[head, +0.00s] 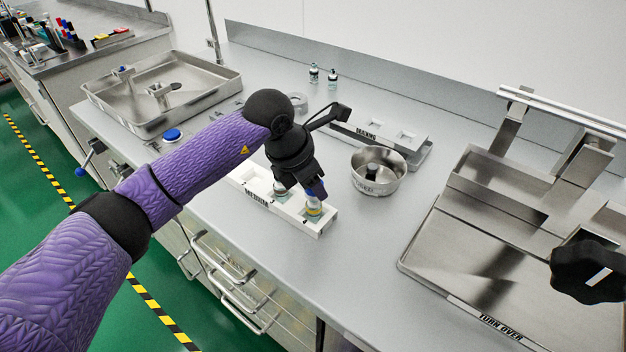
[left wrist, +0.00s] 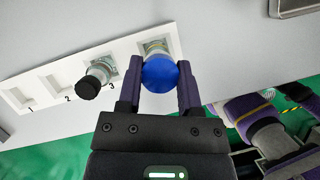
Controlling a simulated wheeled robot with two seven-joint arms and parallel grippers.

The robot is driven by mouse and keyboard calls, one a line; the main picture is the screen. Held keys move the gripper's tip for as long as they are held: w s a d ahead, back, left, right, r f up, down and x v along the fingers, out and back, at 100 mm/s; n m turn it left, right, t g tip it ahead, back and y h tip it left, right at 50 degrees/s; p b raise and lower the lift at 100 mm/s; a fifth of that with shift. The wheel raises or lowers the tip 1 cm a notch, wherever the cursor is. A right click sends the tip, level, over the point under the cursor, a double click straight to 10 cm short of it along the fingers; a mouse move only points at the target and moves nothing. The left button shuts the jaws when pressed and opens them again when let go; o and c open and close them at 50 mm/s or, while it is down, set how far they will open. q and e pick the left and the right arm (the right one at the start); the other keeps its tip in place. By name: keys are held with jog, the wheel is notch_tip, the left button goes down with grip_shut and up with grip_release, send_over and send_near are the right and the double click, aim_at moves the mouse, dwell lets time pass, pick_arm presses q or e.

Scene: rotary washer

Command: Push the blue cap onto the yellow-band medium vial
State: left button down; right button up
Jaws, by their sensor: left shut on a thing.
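The white rack labelled MEDIUM (head: 247,181) lies on the bench and also shows in the left wrist view (left wrist: 48,68). The yellow-band vial (head: 314,209) stands in its end slot, at the right in the head view. My left gripper (head: 317,191) points down at this slot. In the left wrist view, its fingers are shut on the blue cap (left wrist: 160,74), directly over the vial's slot (left wrist: 153,47). The cap hides most of the vial there, so I cannot tell whether they touch. My right gripper is not visible.
A black-capped vial (left wrist: 92,84) stands in the neighbouring slot 3. A steel tray (head: 205,72) is at the left. A large steel machine (head: 480,255) fills the right side.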

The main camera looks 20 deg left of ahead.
pick_arm(q)
jog(key=shift+f+b, duration=0.35)
jog(key=shift+f, duration=0.2)
dwell(0.6)
jog(key=shift+c, duration=1)
grip_release()
